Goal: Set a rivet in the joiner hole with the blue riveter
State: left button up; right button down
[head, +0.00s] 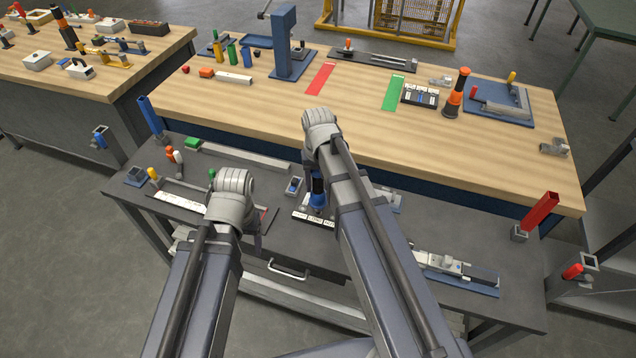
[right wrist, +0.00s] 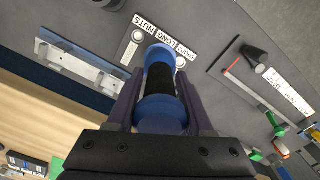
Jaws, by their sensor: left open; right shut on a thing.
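The blue riveter (head: 318,190) is upright in my right gripper (head: 316,176), over the plate labelled for nuts and rivets (head: 300,216) on the grey lower bench. In the right wrist view the riveter (right wrist: 160,115) has blue ends and a black band, and both fingers of my right gripper (right wrist: 162,108) close on it. Its far end overlaps the labelled plate (right wrist: 135,45); contact cannot be told. My left gripper (head: 248,222) is open over the bench to the left, its fingertips mostly hidden. A metal bar with holes on a blue base (right wrist: 80,65) shows there too; I cannot tell which hole is the joiner hole.
A fixture on a blue base (head: 455,270) lies at the bench's right. A red tube (head: 541,211) stands at the right edge. The wooden bench (head: 430,150) rises behind.

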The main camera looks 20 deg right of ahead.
jog(key=shift+f+b, duration=0.9)
jog(key=shift+r, duration=0.1)
dwell(0.4)
notch_tip(320, 180, up, 8)
jog(key=p, duration=0.7)
jog(key=shift+f+p, duration=0.25)
jog(key=shift+p, duration=0.1)
jog(key=shift+f, duration=0.2)
